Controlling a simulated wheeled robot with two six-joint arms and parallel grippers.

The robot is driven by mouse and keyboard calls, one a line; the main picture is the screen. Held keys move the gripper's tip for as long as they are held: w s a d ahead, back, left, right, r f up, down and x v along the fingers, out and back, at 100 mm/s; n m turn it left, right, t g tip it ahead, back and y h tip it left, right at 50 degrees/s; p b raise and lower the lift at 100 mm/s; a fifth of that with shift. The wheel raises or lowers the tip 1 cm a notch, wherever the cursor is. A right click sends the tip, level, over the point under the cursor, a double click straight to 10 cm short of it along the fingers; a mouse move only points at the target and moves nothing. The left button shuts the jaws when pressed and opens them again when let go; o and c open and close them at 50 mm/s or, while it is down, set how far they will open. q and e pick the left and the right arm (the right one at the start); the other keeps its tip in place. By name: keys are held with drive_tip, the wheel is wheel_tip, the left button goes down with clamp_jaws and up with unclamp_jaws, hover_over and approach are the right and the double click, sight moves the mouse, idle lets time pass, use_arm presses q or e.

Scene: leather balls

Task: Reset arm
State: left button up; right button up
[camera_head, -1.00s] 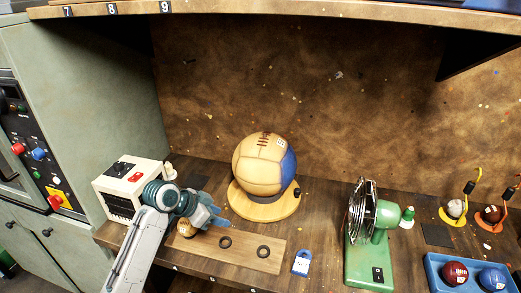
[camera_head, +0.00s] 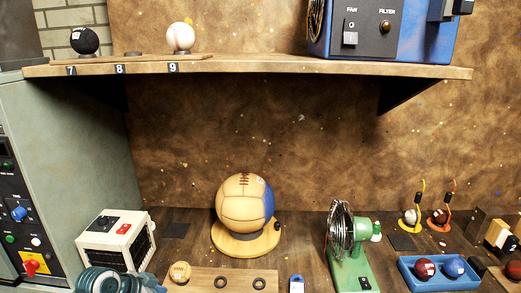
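My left arm's grey-teal wrist and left gripper (camera_head: 152,284) show at the bottom left edge, cut off by the frame. They are in front of the white box (camera_head: 108,245) and left of a wooden board (camera_head: 205,287). The fingers are too cropped to show whether they are open or shut. A small tan ball (camera_head: 180,271) sits at the board's left end, to the right of the gripper and apart from it. My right gripper is not in view.
A large tan and blue ball (camera_head: 243,205) rests on a round wooden stand (camera_head: 240,250). A green fan (camera_head: 350,245) and a blue tray (camera_head: 420,283) with two balls stand to the right. A shelf (camera_head: 290,68) overhangs the bench.

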use_arm(q)
drive_tip(key=s+f+n+g+y, duration=0.1)
drive_tip(key=s+f+n+y, duration=0.1)
drive_tip(key=s+f, duration=0.35)
drive_tip(key=s+f+n+y, duration=0.1)
drive_tip(key=s+f, duration=0.2)
drive_tip(key=s, duration=0.6)
drive_tip(key=s+a+n+g+y, duration=0.1)
drive_tip(key=s+a+n+y, duration=0.2)
drive_tip(key=s, duration=1.2)
wheel_tip(320, 180, down, 30)
drive_tip(key=a+n+g, duration=0.1)
drive_tip(key=n, duration=0.1)
drive_tip(key=s+a+f+g, duration=0.1)
drive_tip(key=s+f, duration=1.7)
drive_tip(key=f, duration=0.2)
drive_tip(key=shift+s+a+f+g+b, duration=0.25)
drive_tip(key=shift+s+a+g+b, duration=0.05)
drive_tip(key=shift+s+b, duration=0.1)
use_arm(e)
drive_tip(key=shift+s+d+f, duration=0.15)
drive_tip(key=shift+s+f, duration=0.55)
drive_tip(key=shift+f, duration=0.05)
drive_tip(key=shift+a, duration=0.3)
